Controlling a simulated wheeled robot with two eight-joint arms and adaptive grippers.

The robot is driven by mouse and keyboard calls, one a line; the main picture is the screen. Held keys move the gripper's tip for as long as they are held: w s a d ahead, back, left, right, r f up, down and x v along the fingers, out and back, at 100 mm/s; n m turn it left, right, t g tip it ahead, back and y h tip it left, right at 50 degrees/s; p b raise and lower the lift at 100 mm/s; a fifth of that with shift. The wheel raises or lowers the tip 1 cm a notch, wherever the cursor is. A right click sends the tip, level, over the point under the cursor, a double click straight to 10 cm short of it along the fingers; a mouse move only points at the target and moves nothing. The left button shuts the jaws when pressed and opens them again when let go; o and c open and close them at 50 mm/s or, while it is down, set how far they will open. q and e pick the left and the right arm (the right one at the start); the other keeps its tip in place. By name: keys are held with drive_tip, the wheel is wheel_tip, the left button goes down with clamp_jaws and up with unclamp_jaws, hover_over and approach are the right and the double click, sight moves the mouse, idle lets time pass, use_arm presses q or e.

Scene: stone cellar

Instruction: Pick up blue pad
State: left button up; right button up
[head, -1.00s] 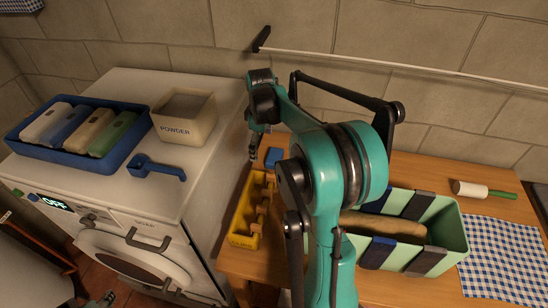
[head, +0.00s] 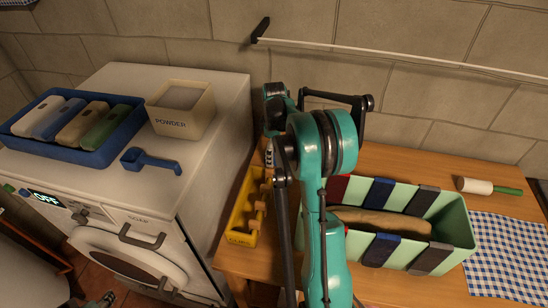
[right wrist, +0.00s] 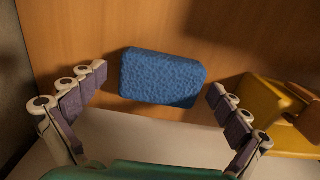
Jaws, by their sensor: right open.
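The blue pad (right wrist: 163,78) is a rough-textured block lying on the wooden table in the right wrist view. My right gripper (right wrist: 158,86) is open, with one set of fingers on each side of the pad, and a gap shows on both sides. In the head view my right gripper (head: 269,155) is low at the table's back left, partly behind my teal arm, and the pad is hidden there. A small grey part at the bottom left edge of the head view may be my left gripper (head: 104,299); its jaws cannot be made out.
A yellow rack (head: 240,215) stands close beside the pad. The white washing machine (head: 215,110) is left of the table. A green bin (head: 455,225) with a long brown item, a lint roller (head: 475,186) and a checkered cloth (head: 510,255) are at right. A wall rail runs behind.

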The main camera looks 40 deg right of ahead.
sight(276, 152)
drive_tip(key=shift+r, duration=0.1)
drive_tip(key=shift+c, duration=0.6)
drive_tip(key=c, duration=0.8)
drive_tip(key=shift+o, duration=0.2)
drive_tip(key=shift+r+p, duration=0.35)
drive_tip(key=shift+r, duration=0.15)
drive_tip(key=r+p, duration=0.1)
drive_tip(key=r, duration=0.1)
drive_tip(key=r+p, duration=0.1)
drive_tip(key=r, duration=0.1)
drive_tip(key=shift+s+d, duration=0.1)
drive_tip(key=shift+s, duration=0.3)
drive_tip(key=s+d+r+p, duration=0.2)
drive_tip(key=s+r, duration=0.4)
drive_tip(key=s, duration=0.4)
drive_tip(key=shift+s+p, duration=0.35)
drive_tip(key=shift+p, duration=0.2)
drive_tip(key=shift+d, duration=0.1)
drive_tip(key=shift+c, duration=1.1)
